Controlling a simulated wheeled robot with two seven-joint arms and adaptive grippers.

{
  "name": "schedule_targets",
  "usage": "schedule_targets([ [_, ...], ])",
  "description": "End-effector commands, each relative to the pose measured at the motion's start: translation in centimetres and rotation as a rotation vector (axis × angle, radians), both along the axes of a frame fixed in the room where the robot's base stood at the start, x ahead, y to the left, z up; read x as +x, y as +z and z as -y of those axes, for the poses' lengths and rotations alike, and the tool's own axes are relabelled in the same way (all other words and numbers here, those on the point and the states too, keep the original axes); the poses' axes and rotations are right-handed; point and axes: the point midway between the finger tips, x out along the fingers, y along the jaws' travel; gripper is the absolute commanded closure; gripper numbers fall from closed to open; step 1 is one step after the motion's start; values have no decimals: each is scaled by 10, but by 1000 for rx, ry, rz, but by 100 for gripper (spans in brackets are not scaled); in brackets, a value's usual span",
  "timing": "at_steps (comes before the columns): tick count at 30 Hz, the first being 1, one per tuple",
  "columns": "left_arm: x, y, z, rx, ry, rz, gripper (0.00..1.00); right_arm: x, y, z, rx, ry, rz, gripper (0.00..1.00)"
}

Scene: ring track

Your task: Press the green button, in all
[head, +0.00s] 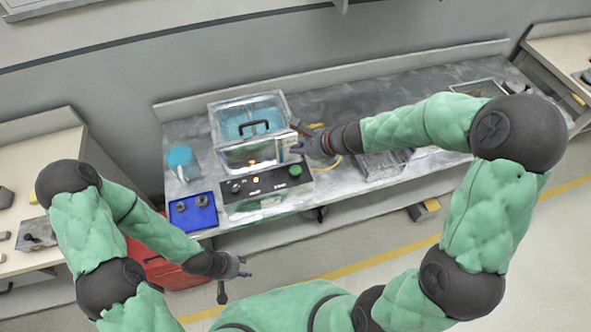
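The green button (295,171) is a small round cap at the right end of the dark control panel (262,202) on the front of a machine. The machine has a clear-walled tank (217,133) with blue contents and a dark handle on top. My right gripper (296,137) is above and behind the button, beside the tank's right side. Its fingers look spread and empty, and it appears apart from the button. My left gripper (236,280) hangs low in front of the bench, well away from the machine. Its fingers look apart and empty.
The grey bench (340,190) carries a blue tray (207,222) with dark round parts, a blue container (182,160) left of the machine, and a metal rack (378,166) to the right. A red box (180,277) stands on the floor below the bench.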

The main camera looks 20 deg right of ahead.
Motion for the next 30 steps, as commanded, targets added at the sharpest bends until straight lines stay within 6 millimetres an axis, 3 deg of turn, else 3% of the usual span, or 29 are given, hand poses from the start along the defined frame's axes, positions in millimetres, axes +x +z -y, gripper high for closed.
schedule_targets([
  [18,0,-66,0,0,0,0,60,0,-72,0,1,-1,0,100],
  [30,0,-72,0,0,0,0,60,0,-77,0,1,-1,0,100],
])
